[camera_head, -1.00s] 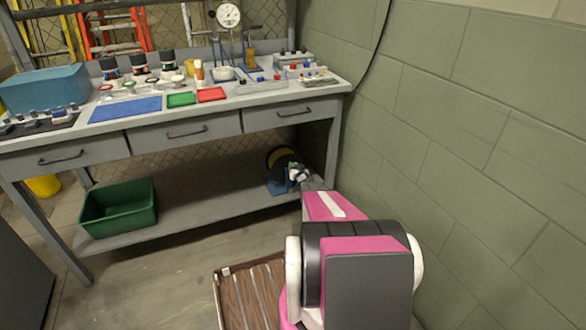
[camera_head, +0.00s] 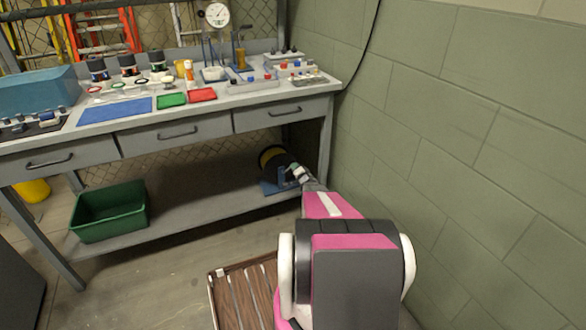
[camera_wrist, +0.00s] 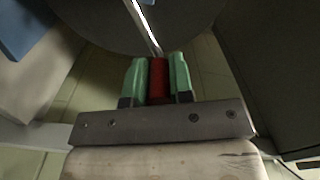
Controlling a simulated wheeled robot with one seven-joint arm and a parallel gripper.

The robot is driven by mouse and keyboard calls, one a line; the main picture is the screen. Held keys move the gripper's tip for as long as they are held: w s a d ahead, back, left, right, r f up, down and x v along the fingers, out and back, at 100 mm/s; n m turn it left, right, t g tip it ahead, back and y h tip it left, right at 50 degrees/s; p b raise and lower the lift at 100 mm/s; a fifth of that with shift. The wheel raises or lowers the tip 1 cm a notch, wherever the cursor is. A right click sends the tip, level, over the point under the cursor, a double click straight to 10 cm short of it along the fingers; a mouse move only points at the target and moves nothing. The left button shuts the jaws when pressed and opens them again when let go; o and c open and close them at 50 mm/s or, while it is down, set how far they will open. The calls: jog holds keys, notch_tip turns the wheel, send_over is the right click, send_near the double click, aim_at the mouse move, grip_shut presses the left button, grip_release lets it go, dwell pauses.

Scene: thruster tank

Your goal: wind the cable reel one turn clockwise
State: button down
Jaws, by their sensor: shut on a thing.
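The cable reel (camera_head: 270,157), a dark disc with a yellow part on a blue base, stands on the lower shelf at its right end. My gripper (camera_head: 297,172) is at the reel's near right side. In the wrist view my gripper (camera_wrist: 158,80) has its two green fingers shut on a red handle (camera_wrist: 158,80). A light metal bar (camera_wrist: 143,25) runs from behind the handle across the dark reel face (camera_wrist: 95,22).
A green bin (camera_head: 108,211) sits on the lower shelf (camera_head: 190,205) to the left. A bench leg (camera_head: 327,140) and the green block wall (camera_head: 430,130) are close on the right. A brown slatted crate (camera_head: 240,290) is on the floor beside my arm.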

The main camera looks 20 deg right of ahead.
jog(key=shift+d+f+m, duration=0.25)
jog(key=shift+f+m, duration=0.4)
jog(key=shift+m, duration=0.5)
jog(key=shift+d+f+m, duration=0.2)
jog(key=shift+f+m, duration=0.5)
jog(key=shift+m, duration=0.4)
jog(key=shift+d+f+m, duration=0.25)
jog(key=shift+f+m, duration=0.4)
jog(key=shift+m, duration=0.5)
jog(key=c, duration=1)
grip_release()
jog(key=s, duration=1)
jog(key=shift+s+d, duration=0.15)
jog(key=shift+s, duration=0.25)
